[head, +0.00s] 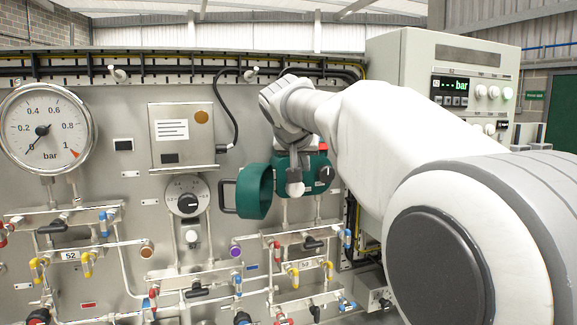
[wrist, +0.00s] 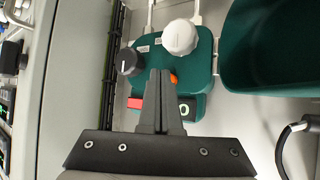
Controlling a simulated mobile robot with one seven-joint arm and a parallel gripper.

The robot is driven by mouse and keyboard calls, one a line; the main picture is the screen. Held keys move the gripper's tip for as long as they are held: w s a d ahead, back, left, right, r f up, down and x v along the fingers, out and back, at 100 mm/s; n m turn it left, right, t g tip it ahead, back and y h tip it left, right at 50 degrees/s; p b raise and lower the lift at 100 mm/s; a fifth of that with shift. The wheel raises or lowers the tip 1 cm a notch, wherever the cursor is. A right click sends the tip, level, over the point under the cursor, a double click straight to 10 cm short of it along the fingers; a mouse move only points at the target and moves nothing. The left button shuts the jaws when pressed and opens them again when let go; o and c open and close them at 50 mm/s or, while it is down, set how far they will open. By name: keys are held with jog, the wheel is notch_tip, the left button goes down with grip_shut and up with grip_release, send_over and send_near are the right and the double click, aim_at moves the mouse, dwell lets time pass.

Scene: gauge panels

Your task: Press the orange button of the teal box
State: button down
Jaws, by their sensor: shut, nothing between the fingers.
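The teal box (head: 318,178) is on the panel in the head view, partly hidden by my arm. My gripper (wrist: 160,73) is shut and empty, pointing at the box face. I cannot tell whether the tips touch the button.
A teal open round housing (head: 254,191) juts out left of the box and fills the upper right of the wrist view. A grey cabinet (head: 440,75) stands to the right. A large gauge (head: 42,128), pipes and valves cover the panel.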

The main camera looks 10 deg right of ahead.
jog(key=shift+w, duration=0.1)
dwell(0.5)
jog(key=shift+w+a, duration=0.1)
jog(key=shift+w, duration=0.25)
jog(key=shift+s, duration=0.4)
jog(key=shift+b, duration=0.3)
jog(key=s+d+b, duration=0.1)
jog(key=s+b, duration=0.2)
jog(key=s, duration=0.3)
jog(key=shift+d, duration=0.15)
